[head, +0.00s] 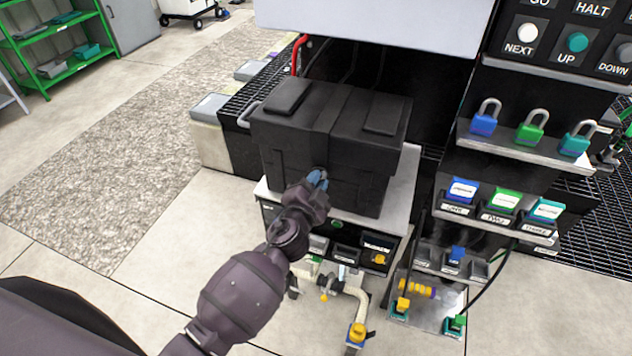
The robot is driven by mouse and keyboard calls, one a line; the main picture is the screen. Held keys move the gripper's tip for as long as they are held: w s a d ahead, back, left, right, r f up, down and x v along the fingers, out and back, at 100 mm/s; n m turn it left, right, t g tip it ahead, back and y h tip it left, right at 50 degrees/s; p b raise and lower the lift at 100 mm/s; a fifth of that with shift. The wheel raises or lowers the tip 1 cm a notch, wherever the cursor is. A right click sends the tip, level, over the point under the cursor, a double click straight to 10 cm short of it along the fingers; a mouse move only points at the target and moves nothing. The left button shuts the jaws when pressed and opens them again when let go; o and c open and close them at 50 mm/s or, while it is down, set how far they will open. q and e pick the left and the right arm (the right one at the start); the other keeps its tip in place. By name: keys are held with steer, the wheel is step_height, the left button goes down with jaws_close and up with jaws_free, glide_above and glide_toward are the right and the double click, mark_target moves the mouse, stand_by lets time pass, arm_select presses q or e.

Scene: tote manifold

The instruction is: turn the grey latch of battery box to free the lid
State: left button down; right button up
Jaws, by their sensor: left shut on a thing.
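The black battery box (345,135) stands on a light grey shelf of the machine, with its lid (325,112) on top. My left gripper (318,178) is at the front face of the box, near its middle. Its bluish fingertips are shut at the spot where a latch would sit. The grey latch itself is hidden behind the fingers, so I cannot tell which way it is turned. My right gripper is not in view.
Blue, green and teal padlocks (530,128) stand on a shelf to the right. Below the box are a yellow-handled valve (357,332) and hoses. A red pipe (297,55) rises behind the box. Open floor (130,200) lies to the left.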

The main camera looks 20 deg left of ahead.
arm_select(q)
steer(key=shift+f+m, duration=0.2)
steer(key=shift+m, duration=3.9)
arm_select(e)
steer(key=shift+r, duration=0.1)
arm_select(q)
steer(key=c, duration=1.1)
jaws_free()
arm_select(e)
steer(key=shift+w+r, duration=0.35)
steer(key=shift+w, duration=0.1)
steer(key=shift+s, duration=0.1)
